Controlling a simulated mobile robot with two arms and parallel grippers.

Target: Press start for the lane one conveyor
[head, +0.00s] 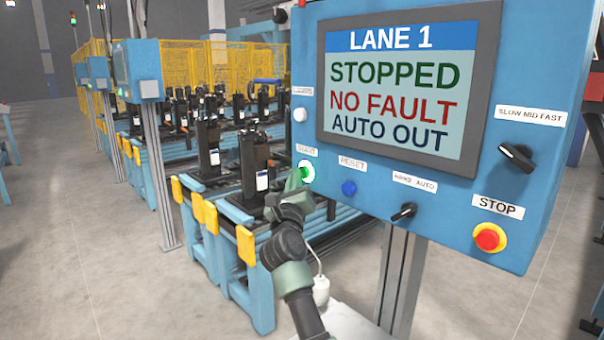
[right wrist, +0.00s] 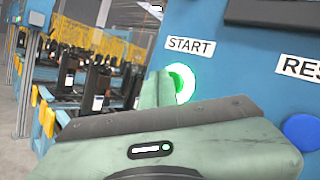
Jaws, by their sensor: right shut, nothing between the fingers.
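The blue control panel (head: 405,195) fills the right of the head view. Its screen (head: 398,88) reads LANE 1, STOPPED, NO FAULT, AUTO OUT. The green START button (head: 307,171) is lit at the panel's lower left, under its START label; it also shows lit in the right wrist view (right wrist: 182,82). My right gripper (head: 295,182) is shut and empty, its fingertips right at the button's left side. In the right wrist view the fingers (right wrist: 160,90) overlap the button's left edge; I cannot tell whether they touch it. My left gripper is not in view.
The panel also carries a blue RESET button (head: 349,188), a HAND/AUTO switch (head: 404,212), a speed knob (head: 517,156), a red STOP button (head: 489,237) and a white lamps button (head: 300,115). The conveyor (head: 235,212) with black compressors stands behind, left.

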